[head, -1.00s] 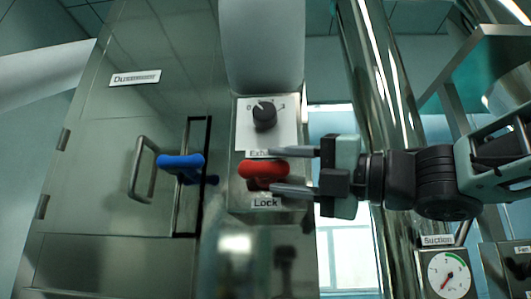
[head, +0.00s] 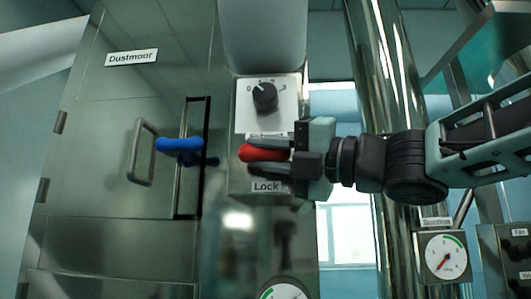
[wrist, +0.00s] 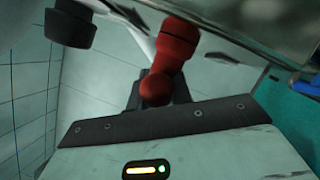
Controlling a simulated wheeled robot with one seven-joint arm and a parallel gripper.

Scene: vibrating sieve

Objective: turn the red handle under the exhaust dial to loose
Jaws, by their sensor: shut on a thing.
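The red handle (head: 262,153) sits on a metal panel under the black exhaust dial (head: 265,96), with a label reading "Lock" (head: 267,186) below it. The handle lies roughly level in the head view, its rounded end to the left. My gripper (head: 268,153) comes from the right, one finger above and one below the handle, shut on it. The fingers hide the handle's right part and most of the label above it. In the wrist view the red handle (wrist: 170,62) stands beyond the gripper's body, and the black dial (wrist: 70,22) is at upper left.
A cabinet door with a grey pull (head: 143,152) and a blue handle (head: 180,145) is to the left. A shiny vertical pipe (head: 385,80) rises behind my arm. The suction gauge (head: 446,257) is at lower right. Another gauge (head: 284,292) shows at the bottom edge.

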